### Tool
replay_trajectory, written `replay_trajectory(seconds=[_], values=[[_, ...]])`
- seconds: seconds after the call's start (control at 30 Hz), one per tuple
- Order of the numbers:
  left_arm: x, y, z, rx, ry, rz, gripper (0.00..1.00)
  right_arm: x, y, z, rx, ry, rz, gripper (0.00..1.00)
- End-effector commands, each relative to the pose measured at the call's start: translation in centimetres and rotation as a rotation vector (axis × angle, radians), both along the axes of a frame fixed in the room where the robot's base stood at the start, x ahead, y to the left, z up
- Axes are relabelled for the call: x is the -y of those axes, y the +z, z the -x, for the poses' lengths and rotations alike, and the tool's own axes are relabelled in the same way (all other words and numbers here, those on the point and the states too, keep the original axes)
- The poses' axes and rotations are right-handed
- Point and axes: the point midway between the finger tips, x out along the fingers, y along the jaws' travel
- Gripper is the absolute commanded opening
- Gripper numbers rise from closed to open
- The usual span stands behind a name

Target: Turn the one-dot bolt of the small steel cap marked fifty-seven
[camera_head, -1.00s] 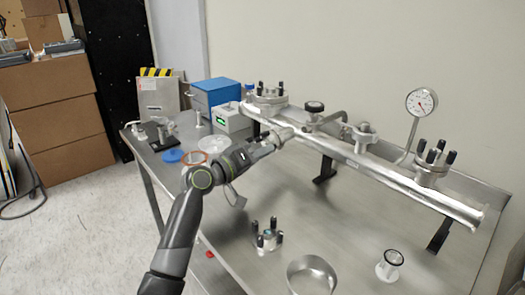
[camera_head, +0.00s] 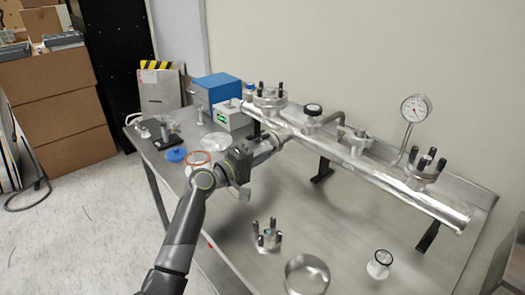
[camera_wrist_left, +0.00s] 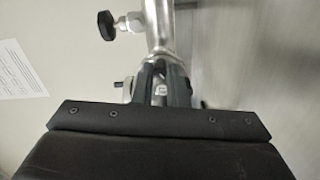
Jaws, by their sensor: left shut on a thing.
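My left gripper (camera_head: 279,139) is at the near side of the long steel pipe (camera_head: 390,184), left of its middle. In the left wrist view its two dark fingers (camera_wrist_left: 161,88) are close together on a small pale steel piece between them, right against the pipe (camera_wrist_left: 158,25). The fingers hide most of this piece, so I cannot read a fifty-seven or see a one-dot bolt. A small steel fitting (camera_head: 357,139) sits on the pipe farther right. Larger flanges with black-topped bolts stand at the pipe's left (camera_head: 270,97) and right (camera_head: 425,170). My right gripper is not in view.
A black knob (camera_head: 313,110) and a dial gauge (camera_head: 414,108) rise from the pipe. A bolted flange (camera_head: 267,237), steel ring (camera_head: 307,274) and small spool-like part (camera_head: 379,264) occupy the table's front. Blue box (camera_head: 215,91) stands behind left. The table's middle is mostly clear.

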Motion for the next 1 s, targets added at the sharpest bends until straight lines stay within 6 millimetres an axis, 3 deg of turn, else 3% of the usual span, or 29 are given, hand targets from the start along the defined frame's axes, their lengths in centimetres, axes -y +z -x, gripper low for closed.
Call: replay_trajectory(seconds=[0.53, 0.57, 0.6, 1.0], values=[[0.00, -0.14, 0.00, -0.020, 0.000, 0.017, 0.00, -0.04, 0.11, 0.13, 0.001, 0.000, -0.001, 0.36], [0.00, -0.13, 0.00, -0.020, 0.000, 0.017, 0.17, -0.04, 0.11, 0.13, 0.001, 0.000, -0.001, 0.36], [0.00, -0.13, 0.00, -0.020, 0.000, 0.017, 0.22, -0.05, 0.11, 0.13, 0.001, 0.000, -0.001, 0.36], [-0.51, -0.10, 0.41, -0.018, 0.001, 0.016, 0.22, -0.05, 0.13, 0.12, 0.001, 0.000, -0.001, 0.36]])
